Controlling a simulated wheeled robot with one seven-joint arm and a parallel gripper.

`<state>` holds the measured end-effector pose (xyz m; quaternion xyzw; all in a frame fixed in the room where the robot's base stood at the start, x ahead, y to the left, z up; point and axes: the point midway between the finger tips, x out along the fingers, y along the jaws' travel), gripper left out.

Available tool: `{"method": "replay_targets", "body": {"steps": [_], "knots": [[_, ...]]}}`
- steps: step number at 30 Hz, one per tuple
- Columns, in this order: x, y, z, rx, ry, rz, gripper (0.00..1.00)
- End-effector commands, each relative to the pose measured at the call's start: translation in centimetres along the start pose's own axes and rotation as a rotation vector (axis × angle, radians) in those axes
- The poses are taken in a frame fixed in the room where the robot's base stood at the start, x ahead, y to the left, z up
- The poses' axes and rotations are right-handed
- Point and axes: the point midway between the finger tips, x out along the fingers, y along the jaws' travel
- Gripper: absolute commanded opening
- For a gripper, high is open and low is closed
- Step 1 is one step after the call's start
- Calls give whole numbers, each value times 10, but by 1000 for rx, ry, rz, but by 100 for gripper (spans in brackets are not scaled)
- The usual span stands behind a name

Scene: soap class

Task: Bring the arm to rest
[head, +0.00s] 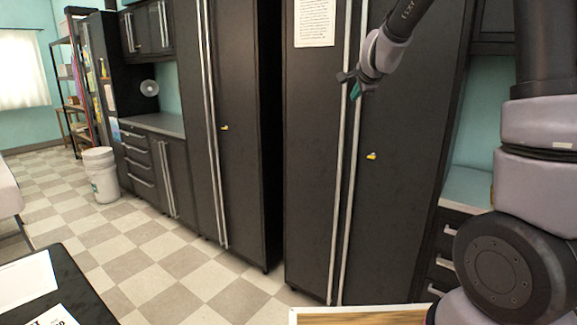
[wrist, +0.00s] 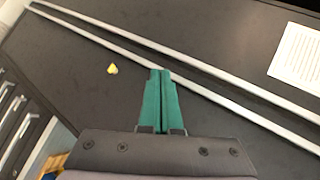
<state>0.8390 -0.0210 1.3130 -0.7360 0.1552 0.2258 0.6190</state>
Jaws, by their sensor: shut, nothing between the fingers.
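My gripper (head: 354,88) is raised in front of the tall dark cabinet (head: 400,200) in the head view, near its long vertical handles. In the wrist view the green fingers of my gripper (wrist: 161,74) are together with nothing between them. They point toward the dark cabinet door (wrist: 75,65). Whether the fingertips touch the door or handle cannot be told. My arm is bent, coming from the right side of the head view.
A second tall cabinet (head: 242,150) stands left of it. A white bucket (head: 102,175) is on the checkered floor (head: 150,235). A dark table (head: 75,290) is at lower left, and a wooden-topped edge (head: 360,316) at the bottom. Floor in the middle left is clear.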

Motion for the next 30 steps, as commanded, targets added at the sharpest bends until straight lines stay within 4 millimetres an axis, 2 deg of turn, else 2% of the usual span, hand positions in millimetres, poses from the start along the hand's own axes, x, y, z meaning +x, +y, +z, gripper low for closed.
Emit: {"method": "replay_targets", "body": {"steps": [1,5,8,12,15,18,21,25,30], "knots": [[-30,-2,-2,-49,-39,-1,0],[-100,13,3,-218,-143,22,0],[-153,34,6,-357,-207,45,0],[-222,76,11,-558,-276,90,0],[-263,111,13,-692,-308,134,0],[-293,143,14,-796,-329,180,0],[-312,167,14,-866,-341,217,0],[-323,181,14,-909,-347,243,0],[-324,184,14,-916,-351,249,0]]}}
